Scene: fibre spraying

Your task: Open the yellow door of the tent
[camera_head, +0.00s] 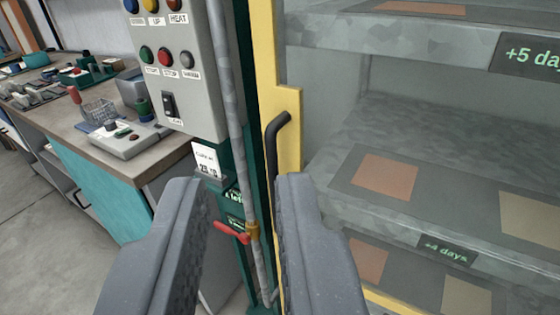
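The yellow door frame (265,70) stands upright just right of the picture's middle. A black curved handle (273,145) is fixed on it. Through the door's pane, grey shelves (430,130) with square samples show at the right. My gripper (240,190) is in the lower middle with its two grey fingers spread apart and nothing held between them. The right fingertip overlaps the handle's lower end in the picture; I cannot tell whether they touch. The lower part of the handle is hidden behind that finger.
A grey control box (185,65) with coloured buttons hangs left of the door. A vertical pipe with a red valve lever (230,232) runs between the fingers in view. A workbench (120,155) with tools stands at the left, with open floor (45,235) beside it.

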